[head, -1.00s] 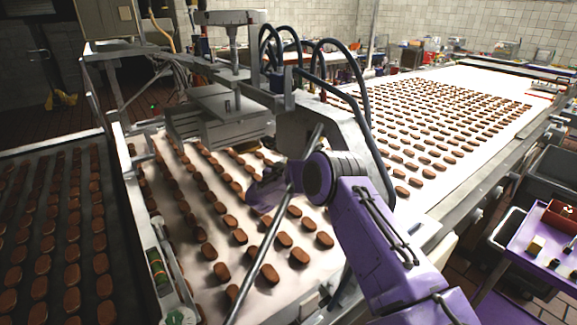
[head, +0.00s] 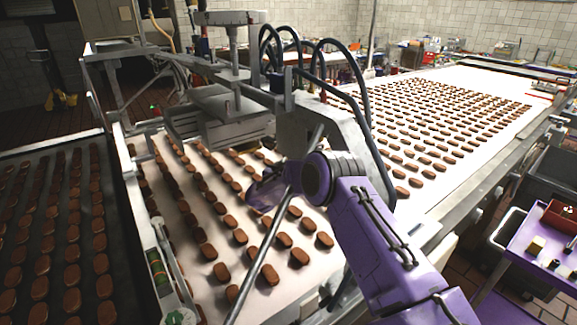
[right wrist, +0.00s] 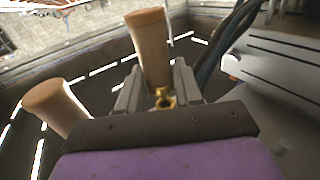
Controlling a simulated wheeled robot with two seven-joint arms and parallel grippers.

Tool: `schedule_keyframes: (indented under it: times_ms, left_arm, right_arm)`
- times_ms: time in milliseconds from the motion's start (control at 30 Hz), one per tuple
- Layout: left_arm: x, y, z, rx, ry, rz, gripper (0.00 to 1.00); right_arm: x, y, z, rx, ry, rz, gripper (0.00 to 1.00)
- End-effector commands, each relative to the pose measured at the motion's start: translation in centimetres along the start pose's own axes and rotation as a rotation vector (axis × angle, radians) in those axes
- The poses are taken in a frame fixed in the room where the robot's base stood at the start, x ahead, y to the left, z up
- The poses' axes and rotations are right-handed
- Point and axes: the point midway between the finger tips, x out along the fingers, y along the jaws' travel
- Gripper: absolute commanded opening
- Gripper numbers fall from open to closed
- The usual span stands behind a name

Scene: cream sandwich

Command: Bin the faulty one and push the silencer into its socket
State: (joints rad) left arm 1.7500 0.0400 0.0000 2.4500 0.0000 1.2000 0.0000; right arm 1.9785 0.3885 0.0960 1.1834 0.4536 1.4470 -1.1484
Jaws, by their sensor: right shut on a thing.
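My right gripper (right wrist: 157,90) is shut on a tan-brown cylinder (right wrist: 150,45), which looks like a silencer, in the right wrist view. A brass fitting (right wrist: 165,99) shows between the fingers at its near end; I cannot tell whether it is a socket or part of the cylinder. A second similar cylinder (right wrist: 55,102) stands apart to the left, with its lower end hidden. In the head view my purple right arm reaches to the machine over the belt, and the gripper is largely hidden by a slanting metal bar. My left gripper is not in view.
Biscuits lie in rows on the white belt (head: 275,306). Black hoses (head: 357,110) arch above the machine, close to my right arm. A purple tray (head: 520,240) at the right bears a red box (head: 560,214) and small parts. A dark bin (head: 562,178) stands behind it.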

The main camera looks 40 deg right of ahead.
Motion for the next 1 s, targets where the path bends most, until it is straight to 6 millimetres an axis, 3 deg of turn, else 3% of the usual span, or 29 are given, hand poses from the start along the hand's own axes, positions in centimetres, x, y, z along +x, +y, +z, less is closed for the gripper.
schedule_keyframes:
  times_ms: [1000]
  left_arm:
    - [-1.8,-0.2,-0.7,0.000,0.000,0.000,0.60]
  right_arm:
    - [0.0,0.0,-2.6,0.000,0.001,0.000,0.06]
